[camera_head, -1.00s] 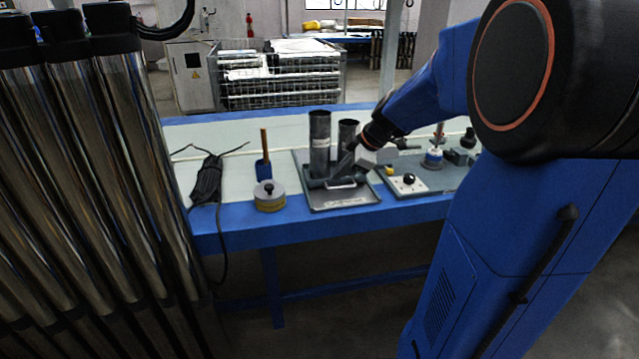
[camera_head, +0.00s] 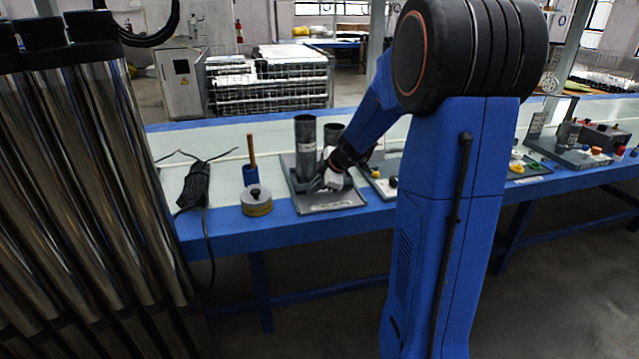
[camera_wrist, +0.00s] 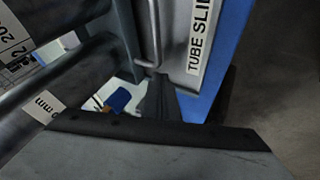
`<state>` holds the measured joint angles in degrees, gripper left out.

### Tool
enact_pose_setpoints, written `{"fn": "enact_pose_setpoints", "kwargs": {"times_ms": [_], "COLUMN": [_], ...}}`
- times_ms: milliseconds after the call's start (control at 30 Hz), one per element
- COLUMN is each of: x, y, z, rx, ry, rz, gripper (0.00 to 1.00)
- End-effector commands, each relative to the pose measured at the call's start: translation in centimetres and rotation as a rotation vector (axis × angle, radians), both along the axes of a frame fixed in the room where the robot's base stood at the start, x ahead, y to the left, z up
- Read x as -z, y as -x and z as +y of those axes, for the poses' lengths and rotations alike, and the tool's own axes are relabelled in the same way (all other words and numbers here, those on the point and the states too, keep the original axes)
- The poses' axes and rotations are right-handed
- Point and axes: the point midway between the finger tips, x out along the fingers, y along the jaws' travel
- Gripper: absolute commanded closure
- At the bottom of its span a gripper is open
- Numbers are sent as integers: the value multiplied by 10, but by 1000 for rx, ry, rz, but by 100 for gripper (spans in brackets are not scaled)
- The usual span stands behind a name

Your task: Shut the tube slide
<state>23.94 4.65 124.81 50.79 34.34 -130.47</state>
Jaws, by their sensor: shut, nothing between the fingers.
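The tube slide is a grey tray (camera_head: 338,201) on the blue-edged bench, with a dark taller tube (camera_head: 305,145) and a shorter tube (camera_head: 333,132) standing upright at its back. In the wrist view its front plate carries the label "TUBE SLIDE" (camera_wrist: 198,38), and a metal bar handle (camera_wrist: 152,30) runs beside the label. My gripper (camera_head: 318,184) is low over the tray, in front of the tubes. In the wrist view its dark fingers (camera_wrist: 158,85) are shut and empty, close to the handle's end. I cannot tell whether they touch it.
A round yellow-grey pot (camera_head: 256,203) and a blue holder with a wooden handle (camera_head: 251,172) stand left of the slide. Other fixture trays (camera_head: 573,150) are to the right. Tall metal tubes (camera_head: 85,190) rise at the near left.

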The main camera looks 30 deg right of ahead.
Motion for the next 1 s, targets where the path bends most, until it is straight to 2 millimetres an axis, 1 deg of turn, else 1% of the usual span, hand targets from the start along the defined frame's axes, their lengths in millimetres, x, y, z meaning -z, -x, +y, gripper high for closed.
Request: {"fn": "enact_pose_setpoints", "kwargs": {"times_ms": [33,100,300,800,933,1000], "x": [-2,-2,-3,-3,-3,-2], "y": [-9,-17,-31,-35,-40,-47], "z": [-4,-6,-10,-11,-13,-14], "rx": [0,0,0,0,0,-1], "ry": [2,2,1,1,1,2], "rz": [-3,-3,-3,-3,-3,-2], "gripper": [100,100,100,100,100,100]}}
